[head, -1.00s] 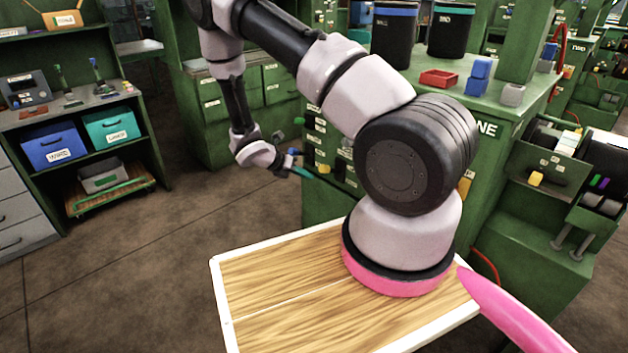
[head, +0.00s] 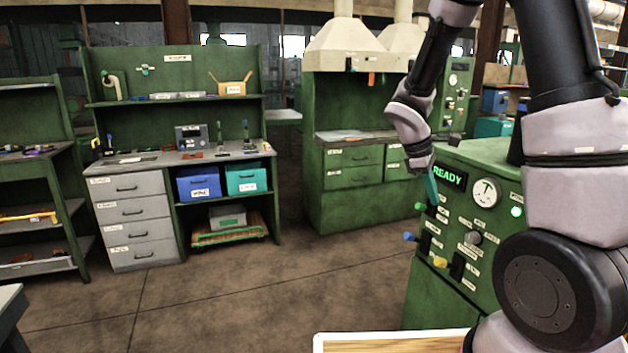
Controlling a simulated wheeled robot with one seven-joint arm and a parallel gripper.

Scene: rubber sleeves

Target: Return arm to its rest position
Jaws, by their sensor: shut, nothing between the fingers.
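My arm rises at the right of the head view, bent over, with its end hanging down at the front left of a green machine (head: 480,250). My gripper (head: 432,188), with narrow teal fingers, points down. It is small in the picture, and the fingers look shut with nothing held. It overlaps the machine's left edge in the picture, beside the lit READY sign; I cannot tell how far apart they are.
The green machine has a gauge (head: 486,192), knobs and levers close to my gripper. A green bench with grey drawers (head: 132,214) and blue (head: 199,184) and teal bins (head: 246,179) stands at left. A hooded cabinet (head: 352,185) stands behind. The middle floor (head: 270,285) is clear.

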